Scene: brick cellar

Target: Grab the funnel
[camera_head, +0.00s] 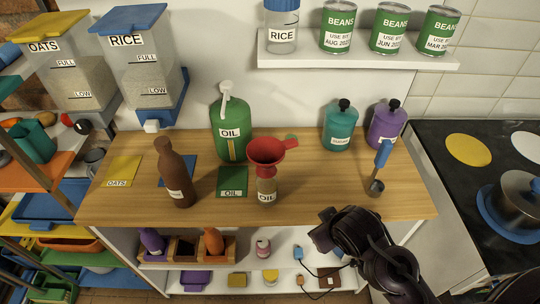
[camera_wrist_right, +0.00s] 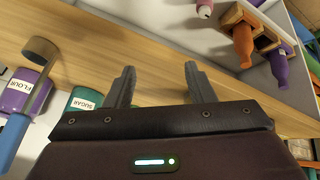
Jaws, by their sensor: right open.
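The red funnel (camera_head: 266,151) sits upright in the mouth of a small bottle labelled OIL (camera_head: 267,190) near the middle of the wooden counter. Its handle points to the right. My right gripper (camera_head: 322,236) is at the counter's front edge, to the right of and nearer than the funnel, and apart from it. In the right wrist view, my right gripper (camera_wrist_right: 161,80) has its two fingers spread with nothing between them. The funnel does not show in that view. My left gripper is in neither view.
A green oil jug (camera_head: 230,135) stands behind left of the funnel, and a brown bottle (camera_head: 174,175) stands left. A blue-handled ladle (camera_head: 378,180) and the teal (camera_head: 339,130) and purple (camera_head: 386,128) jars are on the right. Counter between funnel and ladle is clear.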

